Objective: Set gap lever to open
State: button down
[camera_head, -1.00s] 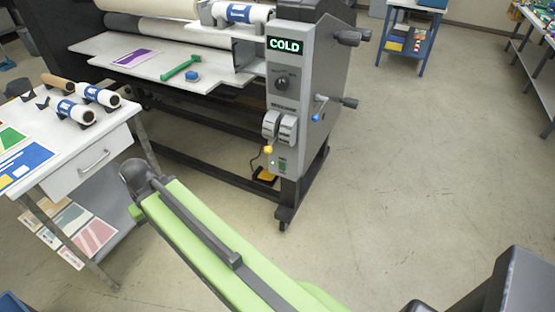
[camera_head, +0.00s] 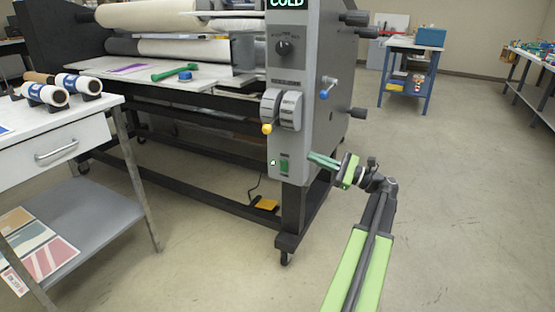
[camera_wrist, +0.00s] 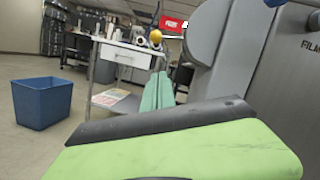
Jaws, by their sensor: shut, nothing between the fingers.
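The laminator's grey control panel (camera_head: 284,100) carries two rounded grey dial housings with a yellow-knobbed lever (camera_head: 267,128) at their lower left. A blue-knobbed lever (camera_head: 324,94) is on the panel's right side face. Labels are too small to tell which is the gap lever. My gripper (camera_head: 312,156) is shut and empty, its teal fingers pointing left beside the panel's lower right edge, below both levers. In the wrist view the shut fingers (camera_wrist: 157,85) show upright, with the yellow knob (camera_wrist: 155,36) above their tips and a grey housing (camera_wrist: 207,35) to the right.
A white table (camera_head: 90,118) with rolls stands at the left. A yellow foot pedal (camera_head: 266,204) lies on the floor under the laminator. Dark knobs (camera_head: 357,113) stick out from the panel's right side. A blue bin (camera_wrist: 42,103) shows in the wrist view. Floor at right is clear.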

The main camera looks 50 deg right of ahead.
jog(key=w+a+r+p, duration=0.5)
jog(key=w+r+p, duration=0.1)
jog(key=w, duration=0.4)
jog(key=shift+w+a, duration=0.15)
jog(key=shift+a, duration=0.1)
